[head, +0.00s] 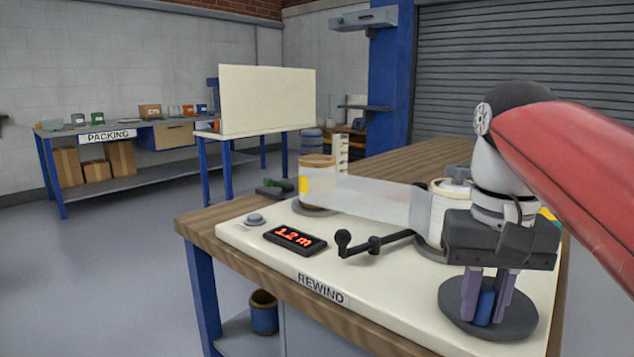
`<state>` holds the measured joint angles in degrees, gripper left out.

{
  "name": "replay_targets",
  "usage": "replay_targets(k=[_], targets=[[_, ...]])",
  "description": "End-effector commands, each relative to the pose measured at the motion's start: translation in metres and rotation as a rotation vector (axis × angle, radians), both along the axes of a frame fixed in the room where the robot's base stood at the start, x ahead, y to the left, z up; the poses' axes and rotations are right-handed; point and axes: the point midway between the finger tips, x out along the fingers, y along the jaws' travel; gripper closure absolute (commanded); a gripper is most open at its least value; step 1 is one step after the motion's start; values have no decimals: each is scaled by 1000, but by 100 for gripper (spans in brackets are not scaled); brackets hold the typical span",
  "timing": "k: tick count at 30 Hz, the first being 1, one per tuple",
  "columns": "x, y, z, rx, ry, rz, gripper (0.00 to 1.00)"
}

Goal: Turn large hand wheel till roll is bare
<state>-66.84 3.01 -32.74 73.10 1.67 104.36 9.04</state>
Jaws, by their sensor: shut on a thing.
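My gripper (486,298) points down at the right front of the rewind bench, with its purple fingers shut on the blue knob (486,307) of a large dark hand wheel (454,314). The wheel lies flat on the cream board. A clear film (375,198) stretches from the left roll (317,172), amber with a yellow patch, to the right roll (436,212). My arm partly hides the right roll. How much film is on the left roll I cannot tell. A display (295,240) reads 1.2 m in red.
A grey button (255,218) is beside the display. A blue bin (264,312) stands on the lower shelf. A packing table (120,132) with boxes is at the far left. The floor at left is clear.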

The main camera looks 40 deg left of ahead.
Motion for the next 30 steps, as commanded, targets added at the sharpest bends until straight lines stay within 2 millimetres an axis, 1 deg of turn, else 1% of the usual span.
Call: replay_targets(k=[11, 18, 21, 30], targets=[[0, -1, 0, 0, 0, 0, 91], [4, -18, 0, 0, 0, -5, 91], [5, -23, 0, -1, 0, -3, 91], [5, -22, 1, 1, 0, 0, 91]])
